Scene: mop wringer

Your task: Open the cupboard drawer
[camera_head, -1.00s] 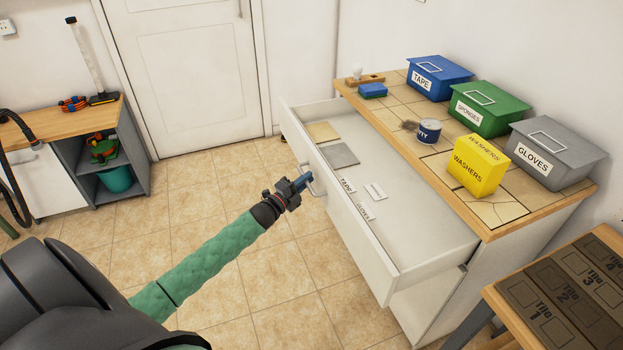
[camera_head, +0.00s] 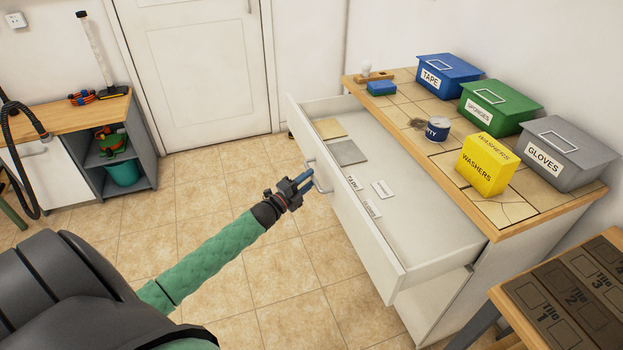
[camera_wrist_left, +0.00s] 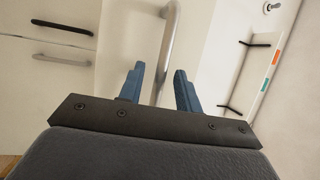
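The cupboard drawer (camera_head: 365,232) is pulled well out from the white cupboard (camera_head: 442,300), so its inside shows in the head view. Its silver bar handle (camera_head: 317,175) is on the drawer front. My left gripper (camera_head: 306,184) is at the handle, its blue fingers apart. In the left wrist view the handle (camera_wrist_left: 172,45) runs between the directions of the two open fingers (camera_wrist_left: 160,88); I cannot tell whether they touch it. My right gripper is not in view.
In the drawer lie a tan tile (camera_head: 329,129), a grey tile (camera_head: 349,152) and several labels. The tiled worktop holds blue (camera_head: 448,80), green (camera_head: 500,108), grey (camera_head: 562,150) and yellow (camera_head: 487,165) boxes and a tin (camera_head: 437,129). A tile table (camera_head: 570,290) stands at lower right. The floor left of the drawer is clear.

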